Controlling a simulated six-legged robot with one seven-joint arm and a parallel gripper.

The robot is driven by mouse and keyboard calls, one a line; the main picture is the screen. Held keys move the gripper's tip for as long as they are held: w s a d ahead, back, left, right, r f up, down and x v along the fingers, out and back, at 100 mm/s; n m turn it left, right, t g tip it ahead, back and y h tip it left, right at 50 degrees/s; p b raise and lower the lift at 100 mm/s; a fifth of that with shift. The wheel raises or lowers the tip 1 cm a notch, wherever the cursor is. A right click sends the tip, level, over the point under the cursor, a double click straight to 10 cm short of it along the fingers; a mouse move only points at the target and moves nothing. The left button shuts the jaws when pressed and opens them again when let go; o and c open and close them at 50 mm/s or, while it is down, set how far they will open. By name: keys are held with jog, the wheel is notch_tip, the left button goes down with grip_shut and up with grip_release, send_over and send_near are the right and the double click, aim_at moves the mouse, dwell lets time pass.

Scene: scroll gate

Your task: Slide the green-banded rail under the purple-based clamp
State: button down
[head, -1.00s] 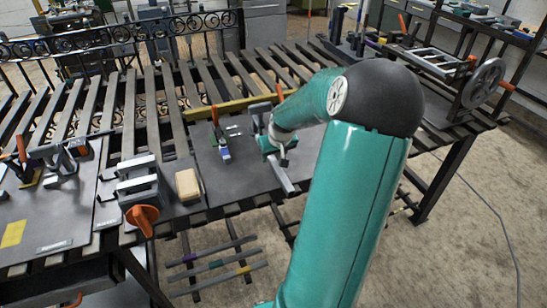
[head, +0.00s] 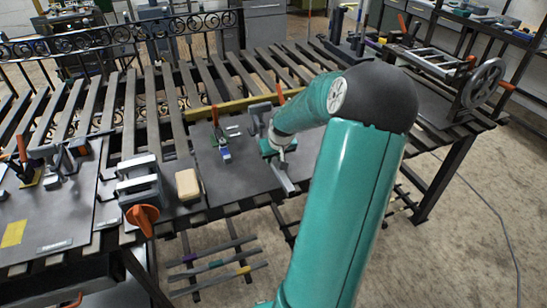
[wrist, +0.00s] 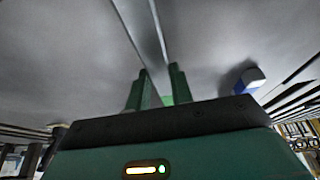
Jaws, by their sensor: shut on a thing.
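My gripper (wrist: 159,88) is shut on a long grey rail (wrist: 148,32). A light green patch shows between the fingers, probably the rail's band. In the head view the rail's near end (head: 285,182) sticks out below my gripper, over the right dark plate (head: 240,178); I cannot tell whether it touches the plate. Upright clamp parts stand behind my gripper, partly hidden by my arm, and their base colour cannot be told. A clamp with a purple-looking part (head: 46,152) stands on the left plate.
A small green-based clamp (head: 220,138) and a blue-and-white block (head: 224,154) are left of my gripper. A tan block (head: 188,184) and a vise with an orange knob (head: 143,216) stand farther left. A yellow bar (head: 235,105) lies behind the plate.

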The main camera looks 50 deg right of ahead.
jog(key=shift+s+d, duration=1.2)
jog(key=shift+d, duration=0.8)
jog(key=shift+s+d, duration=1.2)
jog(key=shift+d, duration=0.75)
jog(key=shift+s+d, duration=1.2)
jog(key=shift+d, duration=0.8)
jog(key=c, duration=1.1)
grip_release()
jog(key=shift+c, duration=0.2)
jog(key=v, duration=1.3)
jog(key=shift+r, duration=0.35)
jog(key=shift+s+a, duration=0.15)
